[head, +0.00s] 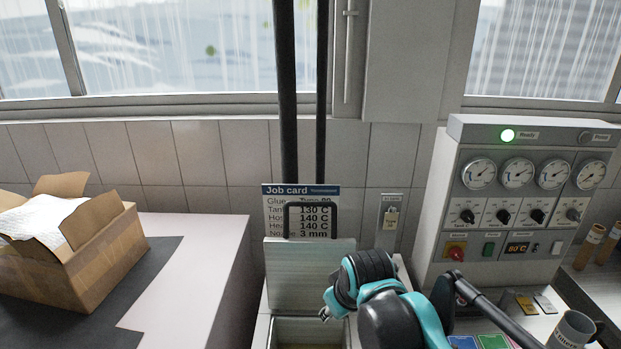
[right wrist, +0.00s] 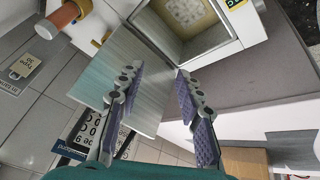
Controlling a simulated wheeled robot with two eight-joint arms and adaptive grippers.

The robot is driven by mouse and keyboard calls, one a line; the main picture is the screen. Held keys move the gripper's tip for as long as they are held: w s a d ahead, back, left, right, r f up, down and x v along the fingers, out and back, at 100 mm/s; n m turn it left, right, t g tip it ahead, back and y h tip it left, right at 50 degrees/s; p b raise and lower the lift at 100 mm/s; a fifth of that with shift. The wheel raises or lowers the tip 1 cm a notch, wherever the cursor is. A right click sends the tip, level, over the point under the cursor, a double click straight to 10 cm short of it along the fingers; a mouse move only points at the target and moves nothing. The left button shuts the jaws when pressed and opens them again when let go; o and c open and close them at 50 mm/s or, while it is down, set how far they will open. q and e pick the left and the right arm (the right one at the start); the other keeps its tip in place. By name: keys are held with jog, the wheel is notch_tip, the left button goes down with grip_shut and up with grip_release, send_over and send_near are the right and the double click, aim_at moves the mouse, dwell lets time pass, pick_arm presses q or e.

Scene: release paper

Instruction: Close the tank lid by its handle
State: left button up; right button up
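The tank lid (head: 310,275) is a pale metal plate standing raised at the back of the tank (head: 310,333), whose opening shows below it. Its black, squared handle (head: 310,206) rises from the lid's upper edge, in front of the job card. My right gripper is mostly hidden behind its own arm in the head view, to the right of the lid. In the right wrist view my right gripper (right wrist: 156,73) is open, its two purple-padded fingers apart, with the lid (right wrist: 120,75) behind and between them. The tank opening (right wrist: 190,20) shows beyond. My left gripper is out of view.
A control panel (head: 525,200) with gauges and knobs stands at the right. An open cardboard box (head: 80,265) sits on the left table (head: 200,260). The job card (head: 275,205) is behind the handle. Brown tubes (head: 594,240) stand at the far right.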

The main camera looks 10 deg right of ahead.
jog(key=w+r+n+g+p, duration=0.1)
jog(key=w+r+n+p, duration=0.1)
jog(key=w+r+p, duration=0.5)
jog(key=n+g+p, duration=0.3)
jog(key=n+p, duration=0.6)
jog(key=p, duration=0.8)
send_near(310, 202)
jog(key=f, duration=0.2)
jog(key=w+f, duration=0.1)
jog(key=f, duration=0.5)
jog(key=shift+w+f+p, duration=0.15)
jog(key=shift+w+p, duration=0.1)
jog(key=shift+p, duration=0.1)
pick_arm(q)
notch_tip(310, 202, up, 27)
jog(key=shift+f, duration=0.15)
pick_arm(e)
grip_shut()
